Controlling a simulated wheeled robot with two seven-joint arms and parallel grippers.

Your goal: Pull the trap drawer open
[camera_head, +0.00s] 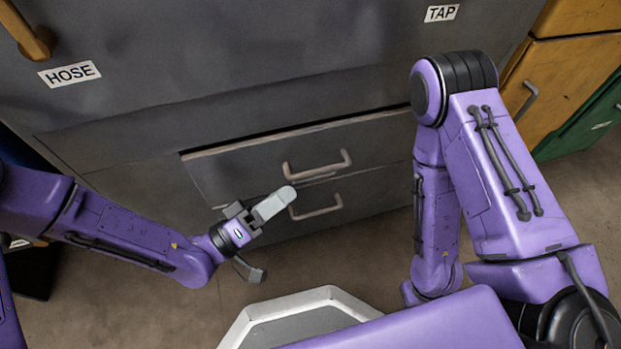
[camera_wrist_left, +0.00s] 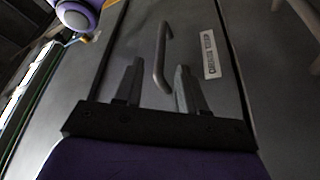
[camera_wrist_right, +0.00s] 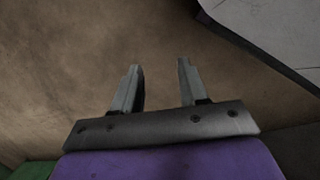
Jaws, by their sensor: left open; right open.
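Two grey drawers sit one above the other in the cabinet: the upper drawer (camera_head: 235,167) and the lower drawer (camera_head: 365,198). Each has a bar handle, the upper handle (camera_head: 318,168) and the lower handle (camera_head: 318,211). I cannot tell from any readable label which is the trap drawer. My left gripper (camera_head: 272,205) is open, its tips overlapping the left end of the lower handle in the head view. In the left wrist view a handle (camera_wrist_left: 160,55) lies between its open fingers, beside a small unreadable label (camera_wrist_left: 209,54). My right gripper (camera_wrist_right: 159,65) is open and empty, hidden in the head view.
The cabinet carries a HOSE label (camera_head: 69,73) and a TAP label (camera_head: 441,13). A wooden handle (camera_head: 34,42) sticks out at upper left. A wooden cabinet (camera_head: 560,80) and a green unit (camera_head: 590,125) stand at right. Bare brown floor (camera_head: 190,310) lies before the drawers.

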